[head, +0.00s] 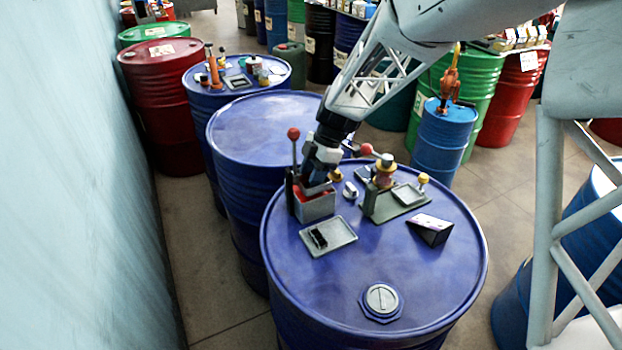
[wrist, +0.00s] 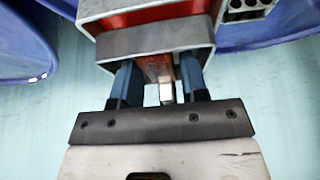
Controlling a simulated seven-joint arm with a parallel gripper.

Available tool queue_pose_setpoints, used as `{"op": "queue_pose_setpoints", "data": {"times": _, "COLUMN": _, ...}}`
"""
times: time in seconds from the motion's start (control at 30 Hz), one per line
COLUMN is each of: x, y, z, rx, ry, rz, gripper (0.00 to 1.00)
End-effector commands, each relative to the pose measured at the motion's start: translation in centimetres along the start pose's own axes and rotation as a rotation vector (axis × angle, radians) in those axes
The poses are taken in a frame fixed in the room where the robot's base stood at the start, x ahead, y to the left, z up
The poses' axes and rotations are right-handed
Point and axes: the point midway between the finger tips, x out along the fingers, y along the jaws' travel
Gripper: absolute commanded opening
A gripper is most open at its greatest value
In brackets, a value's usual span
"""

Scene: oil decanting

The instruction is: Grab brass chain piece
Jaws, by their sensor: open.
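My gripper (head: 314,184) is at the top of a grey box with a red inside (head: 314,209), at the back left of the near blue drum. In the wrist view, the two blue fingers (wrist: 160,82) are apart and reach to the open rim of the box (wrist: 155,40). A reddish-brown piece with a pale metal tip (wrist: 166,92) shows between the fingers. I cannot tell whether it is the brass chain piece or whether a finger touches it. No chain shape is clear in either view.
A grey tray (head: 328,236) holds a small black part. A green-based stand (head: 395,205), a dark wedge block (head: 431,229) and a red-knobbed lever (head: 294,134) stand close to my gripper.

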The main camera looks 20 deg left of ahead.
Motion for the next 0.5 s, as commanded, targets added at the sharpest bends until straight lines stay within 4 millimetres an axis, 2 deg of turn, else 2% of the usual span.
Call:
{"op": "queue_pose_setpoints", "data": {"times": 0.47, "x": -0.02, "y": 0.01, "z": 0.01, "rx": 0.000, "ry": 0.000, "rz": 0.000, "gripper": 0.40}}
{"op": "queue_pose_setpoints", "data": {"times": 0.5, "x": -0.02, "y": 0.01, "z": 0.01, "rx": 0.000, "ry": 0.000, "rz": 0.000, "gripper": 0.37}}
